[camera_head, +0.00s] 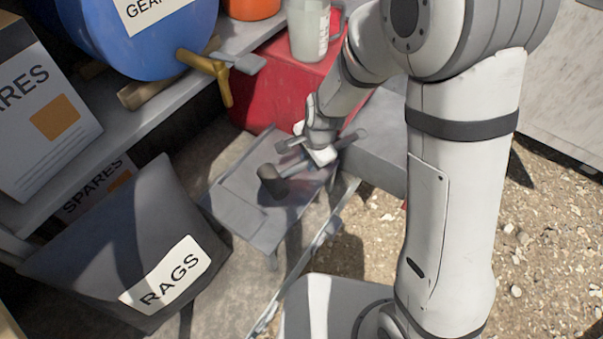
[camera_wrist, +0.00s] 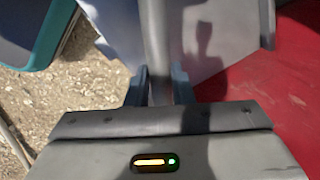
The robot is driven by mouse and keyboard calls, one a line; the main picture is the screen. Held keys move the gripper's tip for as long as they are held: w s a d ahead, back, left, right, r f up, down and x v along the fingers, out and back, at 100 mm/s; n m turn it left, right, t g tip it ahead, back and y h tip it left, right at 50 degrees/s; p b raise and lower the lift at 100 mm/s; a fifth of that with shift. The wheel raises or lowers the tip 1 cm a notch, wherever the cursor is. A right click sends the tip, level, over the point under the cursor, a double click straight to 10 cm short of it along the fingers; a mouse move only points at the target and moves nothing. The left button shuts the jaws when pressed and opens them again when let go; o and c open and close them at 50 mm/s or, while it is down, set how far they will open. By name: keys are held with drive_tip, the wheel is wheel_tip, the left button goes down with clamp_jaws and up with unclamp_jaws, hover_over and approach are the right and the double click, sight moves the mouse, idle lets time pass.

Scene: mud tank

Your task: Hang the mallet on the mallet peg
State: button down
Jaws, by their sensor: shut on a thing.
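The mallet (camera_head: 272,181) has a dark head and a grey handle. In the head view its head points to the lower left and its handle runs up to the right through my gripper (camera_head: 312,150). My gripper is shut on the handle, above a grey metal panel (camera_head: 240,207). In the wrist view the handle (camera_wrist: 155,40) runs up the picture from between my two fingers (camera_wrist: 160,88). The mallet's head is not clear in that view. I cannot make out the mallet peg in either view.
A red box (camera_head: 278,85) stands behind my gripper, with a pale jug (camera_head: 308,30) on it. A dark RAGS bin (camera_head: 110,250) is at lower left. A blue drum (camera_head: 140,45) with a brass tap (camera_head: 215,72) lies on a shelf (camera_head: 120,130). Gravel is at right.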

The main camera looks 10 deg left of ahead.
drive_tip(key=x, duration=0.1)
drive_tip(key=b+x, duration=0.1)
drive_tip(key=x, duration=0.1)
drive_tip(key=d+x, duration=0.1)
drive_tip(key=x, duration=0.1)
drive_tip(key=shift+s+f+b, duration=0.3)
drive_tip(key=shift+s+b, duration=0.1)
drive_tip(key=shift+r, duration=0.15)
drive_tip(key=c, duration=1.7)
unclamp_jaws()
drive_tip(key=shift+f, duration=0.2)
drive_tip(key=o, duration=0.4)
drive_tip(key=shift+o, duration=0.2)
drive_tip(key=shift+r, duration=0.1)
